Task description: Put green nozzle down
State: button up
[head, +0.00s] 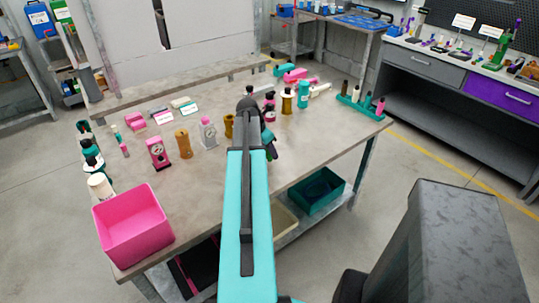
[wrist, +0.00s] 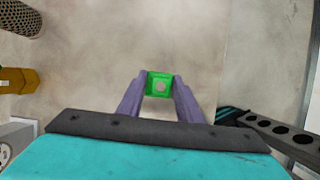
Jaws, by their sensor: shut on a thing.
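The green nozzle (wrist: 151,77) is held between the two purple fingers of my gripper (wrist: 161,88) in the wrist view. Its square face with a round pale hole points toward the camera. My gripper is shut on it, over the grey-brown tabletop (wrist: 100,60). The gap between nozzle and tabletop cannot be judged.
A pink bin (head: 133,228) stands at the bench's front left corner. Pump parts stand along the back, including a brown cylinder (head: 183,144) and a grey gauge-like part (head: 208,132). A teal rack (head: 360,108) is at the right. Bare tabletop lies left and right of my arm.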

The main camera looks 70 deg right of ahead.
jog(key=shift+r, duration=0.75)
jog(key=shift+a+r+b, duration=0.2)
jog(key=shift+b, duration=0.1)
jog(key=s+a+r+b, duration=0.1)
jog(key=a+b, duration=0.3)
jog(key=a, duration=0.9)
jog(key=shift+b, duration=1.1)
jog(key=a+b, duration=0.1)
jog(key=b, duration=0.4)
jog(key=shift+s, duration=0.1)
jog(key=a+b, duration=0.1)
jog(key=b, duration=0.2)
jog(key=shift+r+b, duration=0.1)
jog(key=shift+b, duration=0.25)
jog(key=shift+s+a+r+b, duration=0.15)
jog(key=shift+a+b, duration=0.1)
jog(key=shift+b, duration=0.45)
